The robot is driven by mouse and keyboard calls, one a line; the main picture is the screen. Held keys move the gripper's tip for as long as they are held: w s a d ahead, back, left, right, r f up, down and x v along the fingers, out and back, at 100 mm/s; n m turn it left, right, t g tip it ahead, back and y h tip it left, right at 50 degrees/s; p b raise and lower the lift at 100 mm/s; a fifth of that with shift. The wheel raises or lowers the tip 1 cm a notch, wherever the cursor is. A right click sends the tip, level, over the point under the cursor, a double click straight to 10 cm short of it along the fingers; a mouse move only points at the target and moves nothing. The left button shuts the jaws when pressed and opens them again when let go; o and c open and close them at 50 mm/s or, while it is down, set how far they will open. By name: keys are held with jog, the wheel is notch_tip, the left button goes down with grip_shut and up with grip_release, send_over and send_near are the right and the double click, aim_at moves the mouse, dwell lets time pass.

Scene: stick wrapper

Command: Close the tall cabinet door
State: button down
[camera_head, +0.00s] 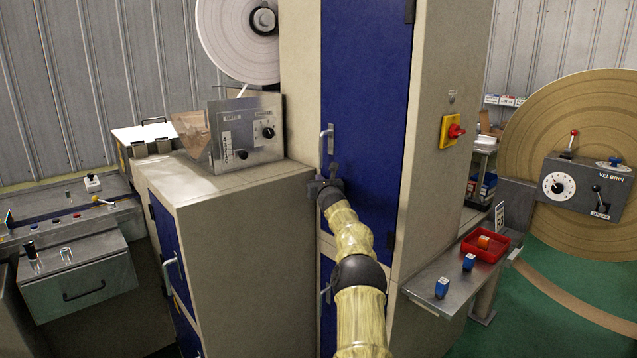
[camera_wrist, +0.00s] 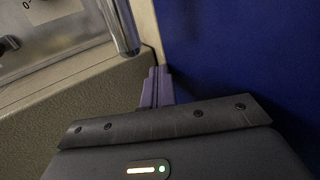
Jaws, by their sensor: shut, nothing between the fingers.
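The tall cabinet (camera_head: 304,60) stands in the middle with its blue door (camera_head: 365,80) facing me. The door looks flush or nearly flush with the beige frame; I cannot tell whether a small gap is left. Its silver bar handle (camera_head: 327,140) is on the left edge and also shows at the top of the wrist view (camera_wrist: 121,25). My gripper (camera_head: 322,182) is just below this handle, by the door's left edge. In the wrist view, its purple fingers (camera_wrist: 157,84) are together and empty, beside the blue door surface (camera_wrist: 240,60). Whether the fingertips touch it is unclear.
A low beige cabinet (camera_head: 240,210) with a control box (camera_head: 247,130) on top stands close on the left. A metal shelf (camera_head: 450,270) with a red tray (camera_head: 485,246) and small blue boxes juts out at the right.

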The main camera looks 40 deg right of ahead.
jog(key=shift+a+f+b, duration=0.1)
jog(key=shift+a+b, duration=0.05)
jog(key=shift+b, duration=0.4)
jog(key=a+b, duration=0.1)
jog(key=b, duration=0.1)
jog(key=shift+s+f+b, duration=0.1)
jog(key=shift+f+b, duration=0.05)
jog(key=shift+b, duration=0.25)
jog(key=a+b, duration=0.2)
jog(key=b, duration=0.2)
jog(key=a+b, duration=0.3)
jog(key=b, duration=0.1)
jog(key=shift+s+a, duration=0.2)
jog(key=shift+a, duration=0.05)
jog(key=a+b, duration=0.5)
jog(key=a, duration=0.1)
jog(key=shift+s+a+b, duration=0.25)
jog(key=shift+a+b, duration=0.05)
jog(key=shift+b, duration=0.1)
jog(key=shift+a+r, duration=0.25)
jog(key=shift+a, duration=0.05)
jog(key=shift+w, duration=0.1)
